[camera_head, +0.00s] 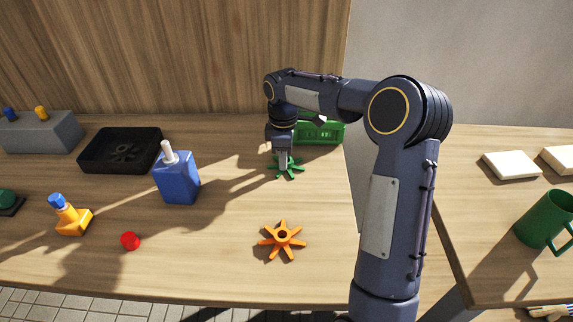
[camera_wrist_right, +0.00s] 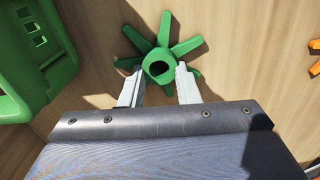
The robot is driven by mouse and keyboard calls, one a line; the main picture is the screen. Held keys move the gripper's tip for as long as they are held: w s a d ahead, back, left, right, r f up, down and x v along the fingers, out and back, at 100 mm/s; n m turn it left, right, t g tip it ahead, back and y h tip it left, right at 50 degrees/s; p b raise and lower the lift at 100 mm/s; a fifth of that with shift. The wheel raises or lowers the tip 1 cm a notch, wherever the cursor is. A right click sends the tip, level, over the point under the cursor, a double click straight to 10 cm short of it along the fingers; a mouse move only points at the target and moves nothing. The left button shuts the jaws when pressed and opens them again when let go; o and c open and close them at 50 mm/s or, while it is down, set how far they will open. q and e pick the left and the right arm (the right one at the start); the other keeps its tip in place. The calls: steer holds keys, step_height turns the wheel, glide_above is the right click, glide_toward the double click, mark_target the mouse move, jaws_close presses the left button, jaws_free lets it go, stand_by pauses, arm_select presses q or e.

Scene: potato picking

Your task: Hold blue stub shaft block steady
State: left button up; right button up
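The blue stub shaft block (camera_head: 177,184) stands upright on the table at left of centre in the head view, with a white shaft (camera_head: 168,152) rising from its top, slightly tilted in the picture. Nothing touches the block. My right gripper (camera_head: 283,165) is well to the right of it, pointing down over a green star-shaped gear (camera_head: 290,170). In the right wrist view my right gripper (camera_wrist_right: 160,70) has its fingers apart, one on each side of the green gear's hub (camera_wrist_right: 160,65). I cannot tell whether they touch it. My left gripper is in neither view.
A green box (camera_head: 325,132) stands behind the right gripper. An orange gear (camera_head: 283,240) lies in front. A black tray (camera_head: 95,150), a grey block (camera_head: 45,133), a yellow block (camera_head: 74,224) and a red cap (camera_head: 130,241) are at left. A green mug (camera_head: 541,218) stands at right.

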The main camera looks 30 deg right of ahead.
steer(key=c, duration=0.4)
steer(key=shift+r, duration=0.65)
steer(key=r, duration=0.2)
steer(key=shift+s+a+r, duration=0.1)
steer(key=shift+a+r, duration=0.1)
steer(key=shift+r, duration=0.1)
steer(key=s+a+r, duration=0.8)
steer(key=a+r, duration=0.1)
steer(key=a, duration=0.1)
steer(key=shift+s+a, duration=0.2)
steer(key=shift+a, duration=0.15)
steer(key=shift+r, duration=0.1)
